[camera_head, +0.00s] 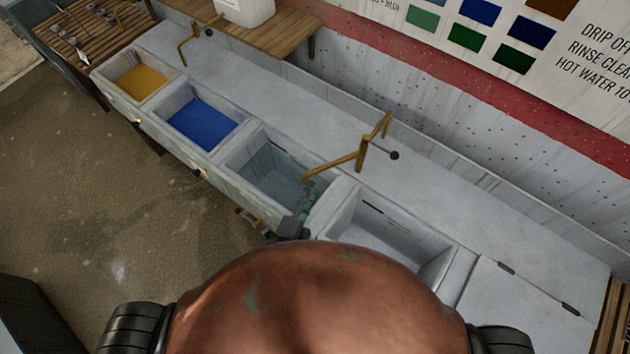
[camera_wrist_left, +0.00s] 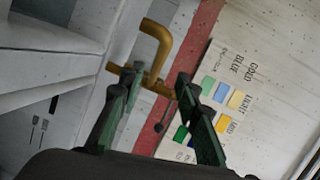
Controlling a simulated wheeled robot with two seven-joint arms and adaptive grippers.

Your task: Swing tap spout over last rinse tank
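The brass tap (camera_head: 362,152) stands on the ledge behind the tanks, with a dark-knobbed lever. Its spout points left in the head view, its end over the grey rinse tank (camera_head: 262,172). The last rinse tank (camera_head: 432,268) is to the right, its front hidden by my own body. My left gripper (camera_head: 307,193) is at the grey tank's right side, close to the spout's end. In the left wrist view, its green fingers (camera_wrist_left: 157,80) are apart, with the brass spout (camera_wrist_left: 154,50) just beyond and across their tips; contact cannot be told. My right gripper is not in view.
A yellow tank (camera_head: 140,82) and a blue tank (camera_head: 203,122) are further left. A second brass tap (camera_head: 186,48) stands behind them. A white jug (camera_head: 245,10) sits on a wooden shelf (camera_head: 285,35). The ledge right of the tap is clear.

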